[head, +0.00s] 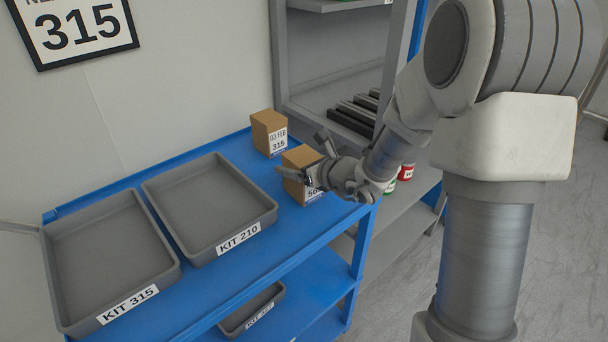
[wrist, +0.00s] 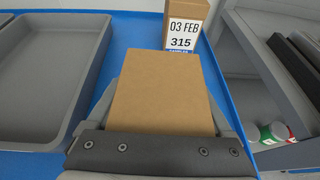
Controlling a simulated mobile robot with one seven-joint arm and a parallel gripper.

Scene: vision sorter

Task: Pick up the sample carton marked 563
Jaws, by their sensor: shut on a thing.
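The sample carton (head: 297,157) is a brown box at the right end of the blue table. Its white label is partly hidden by my gripper; a "5" and part of another digit show in the head view. My gripper (head: 303,175) is shut on this carton, with a finger on each side of it. In the wrist view the carton (wrist: 162,92) fills the space between the fingers, and its label is not in sight. I cannot tell whether the carton touches the table. A second brown carton (head: 268,130), labelled "03 FEB 315", stands just behind it, apart from it.
Two empty grey trays, KIT 315 (head: 74,232) and KIT 210 (head: 172,192), sit on the blue table (head: 300,224) to the left. A grey shelf unit (head: 300,112) with cans stands at the right. Another tray (head: 236,322) is on the lower shelf.

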